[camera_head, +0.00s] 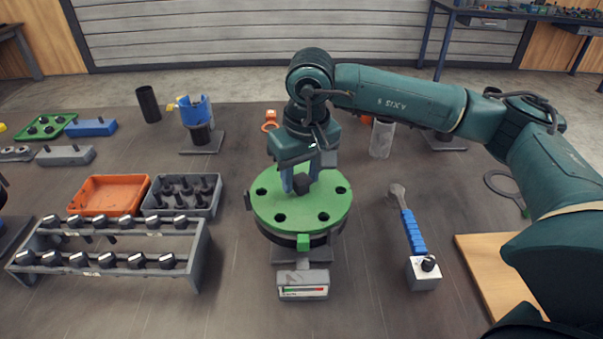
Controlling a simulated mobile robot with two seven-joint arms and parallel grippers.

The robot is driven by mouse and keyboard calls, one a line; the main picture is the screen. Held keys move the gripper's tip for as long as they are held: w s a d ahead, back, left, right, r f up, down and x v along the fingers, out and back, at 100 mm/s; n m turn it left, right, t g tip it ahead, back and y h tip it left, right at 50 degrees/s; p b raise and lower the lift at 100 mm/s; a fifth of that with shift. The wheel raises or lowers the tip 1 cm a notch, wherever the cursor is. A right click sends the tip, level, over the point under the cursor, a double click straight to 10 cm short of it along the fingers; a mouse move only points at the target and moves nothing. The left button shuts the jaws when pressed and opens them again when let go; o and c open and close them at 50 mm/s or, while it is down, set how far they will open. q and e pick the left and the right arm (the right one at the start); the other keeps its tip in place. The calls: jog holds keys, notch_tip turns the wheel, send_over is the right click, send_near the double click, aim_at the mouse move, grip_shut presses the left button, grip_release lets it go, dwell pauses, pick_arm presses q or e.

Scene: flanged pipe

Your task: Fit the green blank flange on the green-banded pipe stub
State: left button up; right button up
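The green blank flange (270,208) is a flat disc with several bolt holes and a dark central knob. It lies roughly level at the middle of the head view, over a dark round rim on the pipe stub. The disc covers most of the stub, so I cannot tell whether it is fully seated or whether the holes line up. A green tab (303,242) shows at the front of the rim. My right gripper (302,180) comes from above, its two blue fingers on either side of the knob, and appears shut on it. My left gripper is not in view.
A gauge box (303,285) stands just in front of the stub. A blue-handled wrench (411,228) lies to the right, by a wooden board (490,262). To the left are a bolt rack (197,248), an orange tray (108,196) and a grey bolt tray (206,207).

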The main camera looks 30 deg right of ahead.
jog(key=shift+o, duration=1.2)
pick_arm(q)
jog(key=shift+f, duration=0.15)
pick_arm(e)
jog(key=shift+f, duration=0.15)
jog(key=shift+r, duration=0.25)
notch_tip(320, 180, up, 12)
jog(key=s+b, duration=0.1)
jog(key=s, duration=0.1)
pick_arm(q)
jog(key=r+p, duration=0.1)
jog(key=p, duration=0.1)
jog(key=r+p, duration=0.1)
jog(key=p, duration=0.2)
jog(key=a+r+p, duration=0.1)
jog(key=p, duration=0.1)
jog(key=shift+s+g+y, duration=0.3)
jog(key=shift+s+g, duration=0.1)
pick_arm(e)
notch_tip(320, 180, up, 10)
send_over(306, 197)
